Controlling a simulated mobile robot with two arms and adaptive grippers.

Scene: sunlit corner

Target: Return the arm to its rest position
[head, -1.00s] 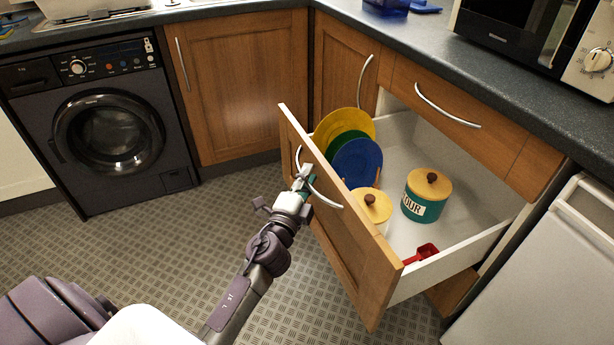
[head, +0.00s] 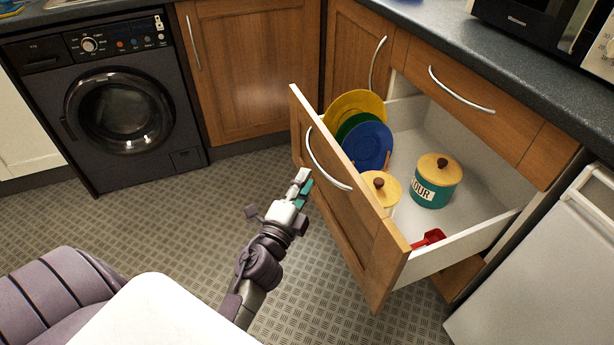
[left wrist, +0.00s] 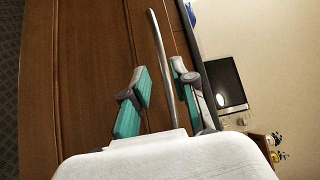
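My left gripper (head: 303,182) is in front of the pulled-out wooden drawer front (head: 365,225), just left of and below its curved metal handle (head: 322,165). In the left wrist view its teal-padded fingers (left wrist: 159,72) are spread apart, with the handle (left wrist: 160,50) seen in the gap beyond them. The gripper is empty and looks clear of the handle. My right gripper is not in view.
The open drawer holds yellow, green and blue plates (head: 367,147), a cream canister (head: 381,188), a teal flour canister (head: 436,183) and a red scoop (head: 429,238). A washing machine (head: 115,110) stands at left. The floor (head: 215,200) between is clear.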

